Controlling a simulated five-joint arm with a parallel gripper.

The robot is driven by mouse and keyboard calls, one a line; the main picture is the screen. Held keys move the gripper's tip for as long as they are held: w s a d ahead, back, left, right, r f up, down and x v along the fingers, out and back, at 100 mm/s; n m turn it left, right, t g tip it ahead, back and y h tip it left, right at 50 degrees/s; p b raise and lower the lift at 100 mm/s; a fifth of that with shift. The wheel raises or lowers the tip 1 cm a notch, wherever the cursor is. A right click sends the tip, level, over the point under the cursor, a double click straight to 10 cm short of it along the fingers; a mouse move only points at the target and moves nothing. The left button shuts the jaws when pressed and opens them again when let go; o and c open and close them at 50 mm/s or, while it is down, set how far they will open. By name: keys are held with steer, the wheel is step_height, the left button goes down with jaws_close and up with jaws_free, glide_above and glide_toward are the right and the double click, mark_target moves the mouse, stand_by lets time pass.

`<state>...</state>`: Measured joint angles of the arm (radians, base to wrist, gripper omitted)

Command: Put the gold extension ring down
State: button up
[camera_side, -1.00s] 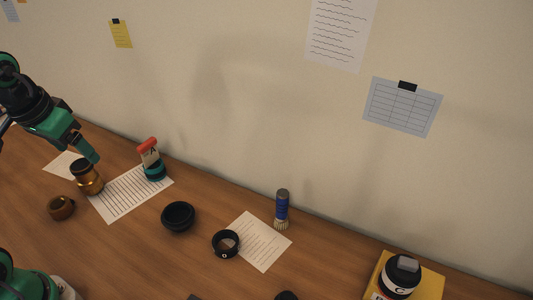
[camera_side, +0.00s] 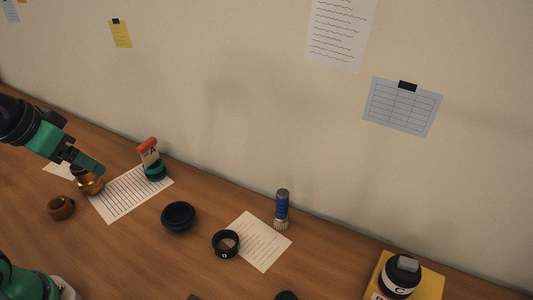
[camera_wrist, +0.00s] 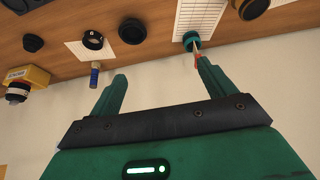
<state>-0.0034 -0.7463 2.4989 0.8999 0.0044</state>
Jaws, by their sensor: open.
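A gold piece (camera_side: 91,185) stands near the left edge of the striped sheet; I cannot tell which of the two is the extension ring. My gripper (camera_side: 92,164) overlaps the top of the standing piece in the side view, hiding its dark upper part; contact cannot be judged. In the wrist view my gripper (camera_wrist: 161,69) has its fingers spread, with nothing held between them.
A teal ring (camera_side: 155,172) with a red-topped tool stands on the striped sheet (camera_side: 125,197). A black cup (camera_side: 178,217), a black ring (camera_side: 225,243), a brush (camera_side: 282,208) and a yellow box (camera_side: 429,285) are to the right. The wall rises behind.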

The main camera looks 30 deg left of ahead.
steer(key=m+g+h, duration=0.1)
steer(key=g, duration=0.6)
glide_toward(58, 203)
steer(key=shift+d+f, duration=0.15)
steer(key=shift+f, duration=0.25)
steer(key=shift+s+a+f+m+h, duration=0.3)
steer(key=shift+a+f, duration=0.05)
steer(key=shift+s+d+f, duration=0.1)
steer(key=shift+d+f, duration=0.1)
steer(key=shift+f, duration=1.1)
steer(key=shift+s+d+f, duration=0.1)
steer(key=shift+d+f, duration=0.05)
steer(key=shift+f, duration=1.1)
steer(key=shift+s+d+f, duration=0.1)
steer(key=shift+d+f, duration=0.05)
steer(key=shift+f, duration=1.15)
steer(key=shift+c, duration=0.2)
steer(key=c, duration=1.1)
